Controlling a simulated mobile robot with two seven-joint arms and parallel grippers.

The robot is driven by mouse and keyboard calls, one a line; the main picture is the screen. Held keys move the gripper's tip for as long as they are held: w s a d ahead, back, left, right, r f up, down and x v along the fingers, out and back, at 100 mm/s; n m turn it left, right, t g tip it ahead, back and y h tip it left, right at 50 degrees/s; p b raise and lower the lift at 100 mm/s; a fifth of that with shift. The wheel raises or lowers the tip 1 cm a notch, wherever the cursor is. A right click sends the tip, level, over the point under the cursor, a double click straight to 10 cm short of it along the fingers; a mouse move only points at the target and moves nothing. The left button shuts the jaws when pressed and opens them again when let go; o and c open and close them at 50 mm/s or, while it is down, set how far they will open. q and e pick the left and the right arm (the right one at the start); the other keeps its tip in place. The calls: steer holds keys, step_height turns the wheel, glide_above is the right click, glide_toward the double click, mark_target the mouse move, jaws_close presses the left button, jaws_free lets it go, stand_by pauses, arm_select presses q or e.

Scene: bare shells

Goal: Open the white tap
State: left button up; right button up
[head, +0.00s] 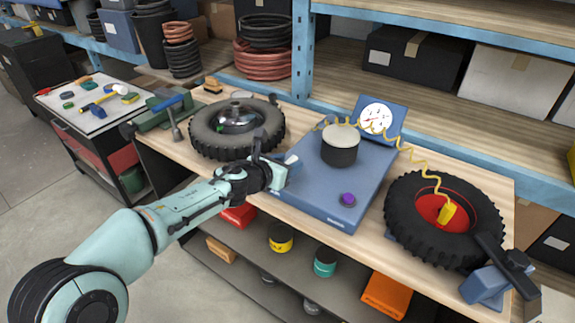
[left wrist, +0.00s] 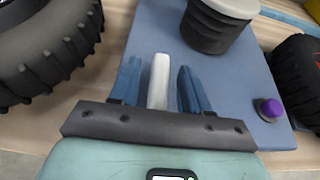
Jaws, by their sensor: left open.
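The white tap (left wrist: 158,82) shows in the left wrist view as a pale upright lever between the two blue fingers of my left gripper (left wrist: 160,88). In the head view the tap's white end (head: 291,159) shows at the left edge of the blue flat unit (head: 337,200), just beyond my left gripper (head: 279,170). The tap's base is mostly hidden. My right gripper is not seen.
On the unit stand a black cylinder with a pale top (head: 340,145), a dial gauge (head: 376,117) and a purple knob (head: 347,199). A tyre (head: 213,143) lies left of my gripper; another tyre (head: 405,205) with a yellow coiled hose lies right. Shelves hold tins below.

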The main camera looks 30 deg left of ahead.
arm_select(q)
steer(key=shift+w+f, duration=0.1)
steer(key=shift+w, duration=0.15)
jaws_close()
